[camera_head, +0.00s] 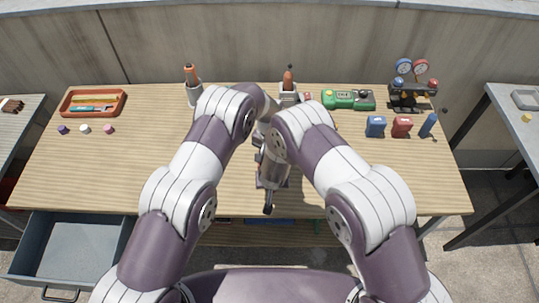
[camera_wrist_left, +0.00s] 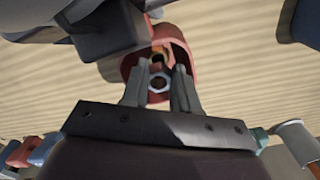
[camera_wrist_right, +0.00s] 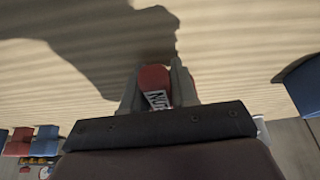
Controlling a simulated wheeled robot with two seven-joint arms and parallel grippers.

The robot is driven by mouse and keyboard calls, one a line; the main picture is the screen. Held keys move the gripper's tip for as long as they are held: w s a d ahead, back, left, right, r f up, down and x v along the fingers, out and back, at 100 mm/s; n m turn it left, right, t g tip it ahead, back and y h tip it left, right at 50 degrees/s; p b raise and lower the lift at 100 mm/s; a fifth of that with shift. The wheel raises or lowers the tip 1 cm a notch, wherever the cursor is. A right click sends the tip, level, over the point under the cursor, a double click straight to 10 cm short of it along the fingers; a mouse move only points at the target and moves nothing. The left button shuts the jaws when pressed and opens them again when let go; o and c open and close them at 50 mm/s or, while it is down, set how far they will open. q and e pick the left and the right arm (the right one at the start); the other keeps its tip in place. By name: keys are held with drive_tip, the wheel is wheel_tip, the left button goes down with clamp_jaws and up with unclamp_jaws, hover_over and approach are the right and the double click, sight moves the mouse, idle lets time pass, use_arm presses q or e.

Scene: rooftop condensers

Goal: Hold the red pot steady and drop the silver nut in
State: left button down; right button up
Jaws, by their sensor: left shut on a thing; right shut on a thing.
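The silver nut (camera_wrist_left: 158,84) is a hexagonal ring pinched between the fingertips of my left gripper (camera_wrist_left: 160,92). It is at the mouth of the red pot (camera_wrist_left: 134,62) in the left wrist view. A brass-coloured nut (camera_wrist_left: 158,57) shows inside the pot. My right gripper (camera_wrist_right: 158,95) is shut on the red pot, whose side (camera_wrist_right: 153,77) and white lettered label show between its fingers. In the head view my arms hide the pot and the silver nut.
An orange tray (camera_head: 66,104) and several small coloured pieces are at the table's left. A green case (camera_head: 348,99), gauges (camera_head: 411,75), a blue box (camera_head: 375,126) and a red box (camera_head: 401,127) stand at the right. A drawer (camera_head: 70,250) hangs open at front left.

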use_arm(q)
drive_tip(key=shift+f, duration=0.25)
drive_tip(key=shift+f, duration=0.3)
drive_tip(key=shift+f, duration=0.2)
drive_tip(key=c, duration=0.8)
unclamp_jaws()
wheel_tip(320, 180, up, 12)
